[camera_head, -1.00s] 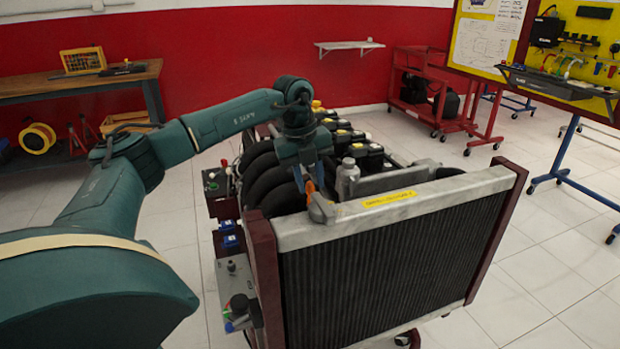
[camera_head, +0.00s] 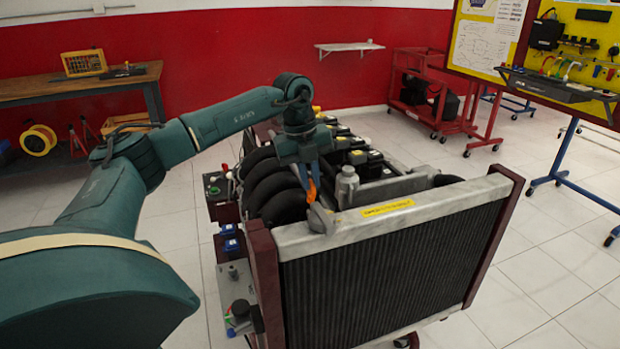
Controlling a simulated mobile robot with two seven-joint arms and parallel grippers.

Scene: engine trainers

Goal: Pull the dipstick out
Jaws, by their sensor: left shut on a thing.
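The dipstick (camera_head: 311,190) shows as a small orange handle above the engine, behind the radiator's top edge. My left gripper (camera_head: 309,178) comes down from above and is shut on the orange handle. The dipstick's lower part is hidden behind the radiator top and a grey cap-like part (camera_head: 321,216). I cannot tell how far the dipstick sits in its tube. The engine trainer (camera_head: 400,205) stands in the middle, radiator facing me. My right gripper is not in view.
Black curved pipes (camera_head: 276,187) lie close to the left of the gripper, and a grey bottle-shaped part (camera_head: 347,186) stands to its right. A workbench (camera_head: 80,85) is at the back left, a red cart (camera_head: 432,100) at the back right. The tiled floor around the trainer is clear.

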